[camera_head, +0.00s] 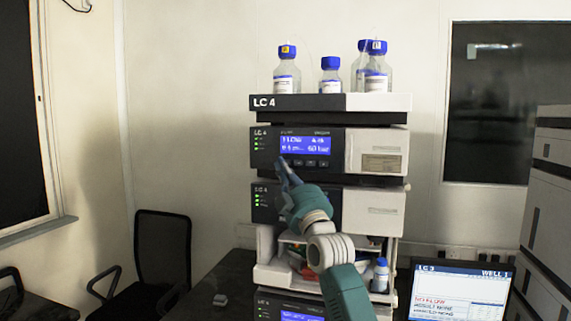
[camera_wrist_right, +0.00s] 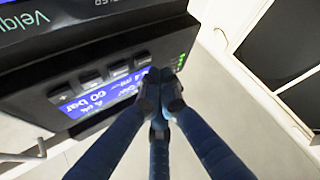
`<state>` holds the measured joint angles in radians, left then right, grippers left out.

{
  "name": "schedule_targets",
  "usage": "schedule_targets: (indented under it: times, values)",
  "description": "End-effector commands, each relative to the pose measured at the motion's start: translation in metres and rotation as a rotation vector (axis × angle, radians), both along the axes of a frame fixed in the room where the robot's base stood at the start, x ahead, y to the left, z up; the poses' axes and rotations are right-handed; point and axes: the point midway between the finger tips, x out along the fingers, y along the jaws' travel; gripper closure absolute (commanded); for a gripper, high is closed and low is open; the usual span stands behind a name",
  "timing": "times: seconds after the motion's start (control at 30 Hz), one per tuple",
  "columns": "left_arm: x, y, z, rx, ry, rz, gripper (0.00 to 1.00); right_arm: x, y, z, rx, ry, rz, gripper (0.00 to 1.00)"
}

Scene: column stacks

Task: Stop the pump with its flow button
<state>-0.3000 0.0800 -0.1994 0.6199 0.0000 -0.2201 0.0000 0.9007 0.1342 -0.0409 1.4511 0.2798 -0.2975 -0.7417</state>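The pump (camera_head: 344,150) is the upper LC 4 module of the stack, with a lit blue display (camera_head: 305,146) and a row of small dark buttons (camera_head: 311,163) below it. The display shows small figures and "60 bar". In the right wrist view the buttons (camera_wrist_right: 118,65) appear as a slanted row above the tilted display (camera_wrist_right: 105,95). My right gripper (camera_head: 284,166) has its fingers together and empty, at the left end of the button row. In the wrist view its fingertips (camera_wrist_right: 162,77) are close to the end button; contact cannot be told. My left gripper is out of view.
Blue-capped bottles (camera_head: 286,75) stand in the top tray (camera_head: 330,102). A similar module (camera_head: 372,211) is below the pump. A monitor (camera_head: 460,291) stands at lower right and a chair (camera_head: 162,250) at left. A grey instrument stack (camera_head: 550,200) is at the right edge.

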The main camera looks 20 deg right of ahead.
Motion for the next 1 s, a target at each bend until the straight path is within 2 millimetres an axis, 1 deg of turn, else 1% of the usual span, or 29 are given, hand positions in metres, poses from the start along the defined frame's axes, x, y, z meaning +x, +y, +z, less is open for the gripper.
schedule_targets:
  times: [0.3, 1.0]
  values:
    - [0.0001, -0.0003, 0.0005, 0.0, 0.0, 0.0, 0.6, 0.0067, -0.005, 0.0009, -0.001, 0.0, 0.0, 1.0]
    - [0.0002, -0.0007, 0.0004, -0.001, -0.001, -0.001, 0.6, 0.0102, -0.0068, 0.0005, -0.001, 0.0, 0.0, 1.0]
